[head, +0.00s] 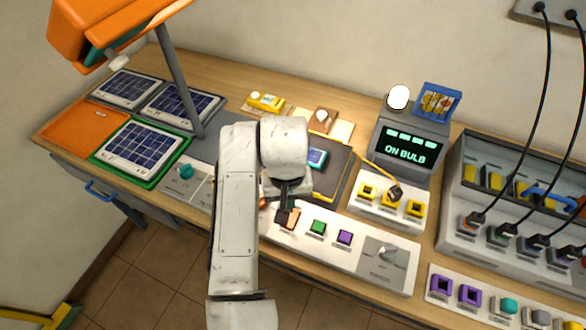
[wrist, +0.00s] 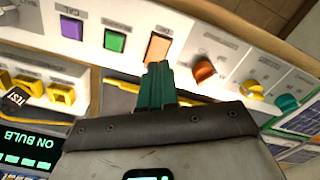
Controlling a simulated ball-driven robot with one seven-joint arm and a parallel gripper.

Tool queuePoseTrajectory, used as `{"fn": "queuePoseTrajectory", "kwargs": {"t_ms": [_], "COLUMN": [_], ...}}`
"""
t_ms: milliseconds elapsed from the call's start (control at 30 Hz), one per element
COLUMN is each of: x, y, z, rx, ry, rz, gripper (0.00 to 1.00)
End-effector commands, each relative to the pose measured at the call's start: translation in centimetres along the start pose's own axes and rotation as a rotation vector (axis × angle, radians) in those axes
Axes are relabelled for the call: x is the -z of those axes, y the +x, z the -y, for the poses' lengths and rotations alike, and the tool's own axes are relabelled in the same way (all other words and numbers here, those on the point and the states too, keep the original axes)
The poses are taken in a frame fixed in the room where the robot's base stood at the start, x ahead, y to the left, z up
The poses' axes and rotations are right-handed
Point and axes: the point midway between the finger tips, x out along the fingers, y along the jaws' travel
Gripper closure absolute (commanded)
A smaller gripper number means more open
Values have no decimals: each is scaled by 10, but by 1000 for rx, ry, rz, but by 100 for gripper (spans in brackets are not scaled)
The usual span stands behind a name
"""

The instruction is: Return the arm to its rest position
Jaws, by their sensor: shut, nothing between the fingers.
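My white arm stands in the middle of the head view, bent over the workbench. My gripper (head: 286,217) points down at the white control panel (head: 340,272), right by its orange button (head: 293,221). In the wrist view the teal fingers of my gripper (wrist: 158,68) are together, with nothing between them. The tips lie over the lower edge of the orange button (wrist: 157,47); I cannot tell whether they touch it. My arm hides part of the panel and bench behind it.
Green (head: 318,227) and purple (head: 344,237) buttons sit right of the orange one. A display (head: 408,150) reads "ON BULB", with a lit white bulb (head: 399,97) above. Solar panels (head: 140,145) and an orange lamp (head: 105,30) are left. A cabled battery rack (head: 480,215) is right.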

Motion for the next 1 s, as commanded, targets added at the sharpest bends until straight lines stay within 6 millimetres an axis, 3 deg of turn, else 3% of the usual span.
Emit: {"fn": "queuePoseTrajectory", "kwargs": {"t_ms": [167,267,367,500,600,700,833,1000], "x": [0,3,9,13,4,-14,-48,-104], "y": [0,0,-1,-5,-10,-13,-11,0], "z": [0,-12,-49,-138,-202,-249,-290,-311], "rx": [0,-10,-41,-119,-180,-225,-257,-242], "ry": [0,14,55,138,180,199,199,181], "rz": [-1,-13,-56,-162,-244,-308,-366,-408], "gripper": [100,100,100,100,100,100,100,100]}}
